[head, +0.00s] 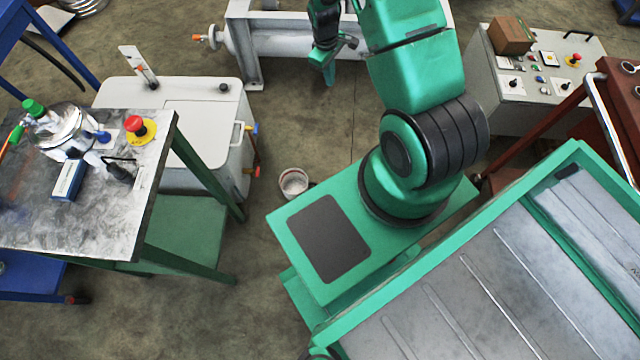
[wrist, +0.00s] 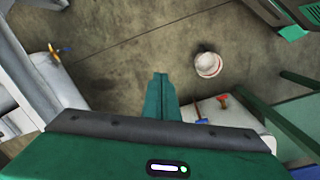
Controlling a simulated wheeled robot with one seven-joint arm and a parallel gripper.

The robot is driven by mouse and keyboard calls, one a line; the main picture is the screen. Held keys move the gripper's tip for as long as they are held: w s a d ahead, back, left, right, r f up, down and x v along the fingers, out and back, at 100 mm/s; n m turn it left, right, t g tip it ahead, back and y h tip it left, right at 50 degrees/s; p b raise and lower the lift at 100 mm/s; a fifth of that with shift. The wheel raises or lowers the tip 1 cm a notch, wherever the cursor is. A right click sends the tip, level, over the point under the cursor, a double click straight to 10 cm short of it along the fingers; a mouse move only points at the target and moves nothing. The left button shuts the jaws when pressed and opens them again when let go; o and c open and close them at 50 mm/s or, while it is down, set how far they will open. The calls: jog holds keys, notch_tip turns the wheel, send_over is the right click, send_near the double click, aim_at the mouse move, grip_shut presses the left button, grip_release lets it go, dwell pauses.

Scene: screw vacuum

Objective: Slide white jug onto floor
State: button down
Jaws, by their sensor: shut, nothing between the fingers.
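A small round white container with a reddish rim, which looks like the white jug (head: 294,182), is on the concrete floor. It stands between the white cabinet and my green base, and looks upright in the head view. In the wrist view the white jug (wrist: 208,65) is to the upper right of my fingertips. My gripper (head: 329,74) hangs at the top middle of the head view, well apart from the jug. In the wrist view my gripper (wrist: 161,82) shows its green fingers together with nothing held.
A white cabinet (head: 195,105) with side valves stands left of the jug. A metal-topped table (head: 110,215) with glassware is at the left. A horizontal white cylinder (head: 290,40) and a grey control box (head: 535,85) stand at the back. Open floor lies around the jug.

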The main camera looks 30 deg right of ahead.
jog(key=s+a+f+n, duration=0.2)
jog(key=f, duration=0.8)
jog(key=s+a+f+n, duration=0.1)
jog(key=s+a+f, duration=0.1)
jog(key=f, duration=0.9)
jog(key=s+a+f+n+y, duration=0.1)
jog(key=s+a+f+n, duration=0.1)
jog(key=s+f, duration=0.55)
jog(key=s+a+f+n, duration=0.1)
jog(key=s+a+f, duration=0.25)
jog(key=f, duration=0.75)
notch_tip(320, 180, down, 10)
jog(key=w+a, duration=0.2)
jog(key=shift+a+r, duration=0.15)
jog(key=shift+r, duration=0.1)
